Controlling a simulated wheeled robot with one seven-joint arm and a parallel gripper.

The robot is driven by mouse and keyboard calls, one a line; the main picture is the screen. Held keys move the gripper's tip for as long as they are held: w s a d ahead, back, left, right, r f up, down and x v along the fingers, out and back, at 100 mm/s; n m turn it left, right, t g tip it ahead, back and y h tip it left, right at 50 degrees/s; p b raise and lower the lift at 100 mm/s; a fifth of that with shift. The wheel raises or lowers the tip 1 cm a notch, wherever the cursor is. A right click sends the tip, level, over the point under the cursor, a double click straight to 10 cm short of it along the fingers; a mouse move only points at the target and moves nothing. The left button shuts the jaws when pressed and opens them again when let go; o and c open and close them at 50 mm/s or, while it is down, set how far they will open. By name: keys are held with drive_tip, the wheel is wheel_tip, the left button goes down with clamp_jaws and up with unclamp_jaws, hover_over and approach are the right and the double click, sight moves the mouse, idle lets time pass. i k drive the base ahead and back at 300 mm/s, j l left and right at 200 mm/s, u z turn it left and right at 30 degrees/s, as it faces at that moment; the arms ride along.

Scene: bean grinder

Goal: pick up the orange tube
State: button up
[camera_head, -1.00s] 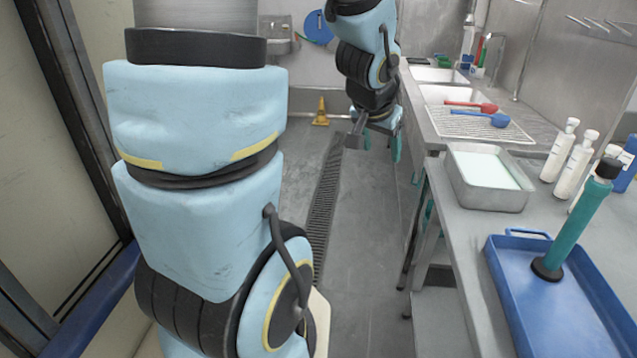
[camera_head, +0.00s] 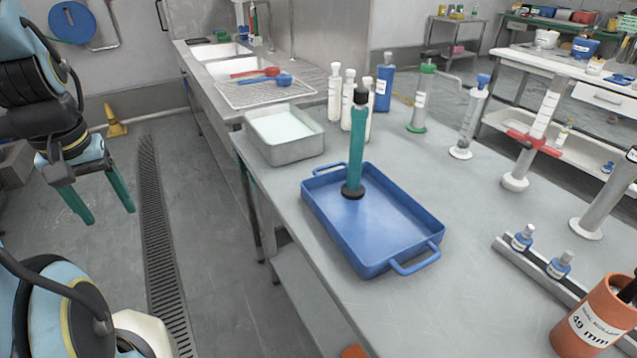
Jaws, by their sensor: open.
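An orange tube (camera_head: 592,318) with a white label reading "49 mm" stands at the bottom right of the head view, on the grey bench. Its lower part is cut off by the picture edge, and something dark shows at its open top. My gripper (camera_head: 110,216) hangs at the left of the view over the floor, far from the tube. Its two green fingers point down, apart, with nothing between them.
A blue tray (camera_head: 415,243) holds an upright teal tube (camera_head: 356,150) with a black cap. A metal pan (camera_head: 290,152), several bottles and cylinders, and a rail (camera_head: 510,248) with small bottles share the grey bench (camera_head: 470,310). Floor by my gripper is clear.

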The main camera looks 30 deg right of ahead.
sight(601, 318)
drive_tip(key=j+z, duration=0.1)
drive_tip(key=z, duration=0.3)
drive_tip(key=k+z, duration=0.1)
drive_tip(key=z, duration=0.3)
drive_tip(key=j+z, duration=0.15)
drive_tip(key=z, duration=0.25)
